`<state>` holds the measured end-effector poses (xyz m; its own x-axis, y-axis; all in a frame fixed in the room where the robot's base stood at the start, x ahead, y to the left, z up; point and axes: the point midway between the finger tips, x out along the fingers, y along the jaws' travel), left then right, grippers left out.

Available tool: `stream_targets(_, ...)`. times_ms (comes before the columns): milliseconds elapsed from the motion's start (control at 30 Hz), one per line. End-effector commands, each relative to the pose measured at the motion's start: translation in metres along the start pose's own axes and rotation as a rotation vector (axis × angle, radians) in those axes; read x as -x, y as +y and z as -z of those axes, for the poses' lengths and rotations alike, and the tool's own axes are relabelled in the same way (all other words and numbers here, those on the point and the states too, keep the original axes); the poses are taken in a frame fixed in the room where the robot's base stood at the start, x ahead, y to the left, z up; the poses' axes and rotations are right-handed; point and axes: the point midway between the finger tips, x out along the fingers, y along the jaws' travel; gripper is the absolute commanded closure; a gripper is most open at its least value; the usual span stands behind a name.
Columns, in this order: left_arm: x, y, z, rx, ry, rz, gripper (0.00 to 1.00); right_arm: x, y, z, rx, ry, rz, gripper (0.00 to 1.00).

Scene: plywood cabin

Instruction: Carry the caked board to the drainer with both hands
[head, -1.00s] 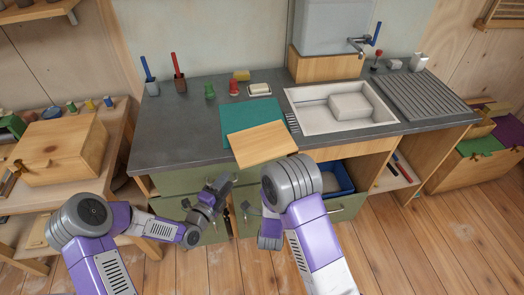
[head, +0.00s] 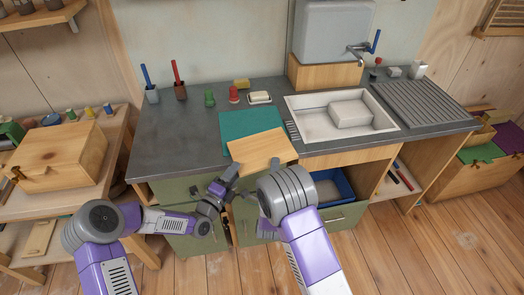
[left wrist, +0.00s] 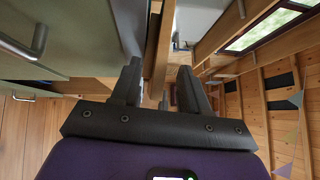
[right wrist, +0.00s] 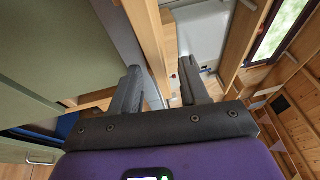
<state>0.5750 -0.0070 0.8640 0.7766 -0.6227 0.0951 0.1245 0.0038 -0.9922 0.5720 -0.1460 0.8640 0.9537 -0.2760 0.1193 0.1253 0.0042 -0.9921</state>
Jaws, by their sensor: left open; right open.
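The pale wooden board (head: 262,148) lies partly on the teal mat (head: 236,128) and juts over the counter's front edge. No caked dirt can be made out on it. My left gripper (head: 230,175) is open at the board's front left. In the left wrist view, the board's edge (left wrist: 159,50) shows between the open fingers (left wrist: 157,85). My right gripper is mostly hidden behind my arm in the head view. In the right wrist view its fingers (right wrist: 160,88) are open, with the board's edge (right wrist: 148,38) between them. The grooved drainer (head: 422,105) is right of the sink.
The sink (head: 315,122) holds a pale block (head: 350,113). Behind the mat stand a green item (head: 209,98), a red item (head: 233,95), a soap dish (head: 260,98) and a yellow sponge (head: 241,84). A blue bin (head: 333,187) sits under the counter. The drainer's grooved surface is clear.

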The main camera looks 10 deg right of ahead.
Motion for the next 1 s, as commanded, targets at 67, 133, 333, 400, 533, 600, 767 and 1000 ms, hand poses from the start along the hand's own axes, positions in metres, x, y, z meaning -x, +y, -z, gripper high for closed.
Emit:
stream_targets(67, -0.01, -0.001, 0.001, 0.0, 0.001, 0.003, 0.55, -0.009, 0.0, 0.0, 0.001, 0.001, 0.001, 0.55)
stream_targets(133, -0.015, 0.0, 0.001, 0.0, 0.002, 0.001, 0.55, -0.015, 0.0, 0.0, 0.001, 0.001, 0.001, 0.55)
stream_targets(333, -0.021, 0.0, 0.0, 0.001, 0.0, 0.0, 0.55, -0.02, 0.001, 0.0, 0.001, 0.0, -0.001, 0.55)
stream_targets(400, -0.02, 0.0, 0.0, 0.001, 0.0, 0.0, 0.55, -0.02, 0.001, 0.0, 0.001, 0.0, -0.001, 0.55)
stream_targets(533, -0.02, 0.0, 0.0, 0.001, 0.0, 0.0, 0.58, -0.02, 0.001, 0.0, 0.001, 0.0, -0.001, 0.58)
stream_targets(600, -0.02, 0.0, 0.0, 0.0, 0.0, 0.0, 0.69, -0.02, 0.001, 0.0, 0.001, 0.0, -0.001, 0.69)
stream_targets(767, -0.02, 0.0, 0.0, 0.0, 0.0, 0.0, 0.94, -0.02, 0.001, 0.0, 0.001, 0.0, -0.001, 0.94)
stream_targets(1000, -0.02, 0.0, 0.0, 0.0, 0.0, 0.0, 1.0, -0.02, 0.001, 0.0, 0.001, 0.0, -0.001, 1.0)
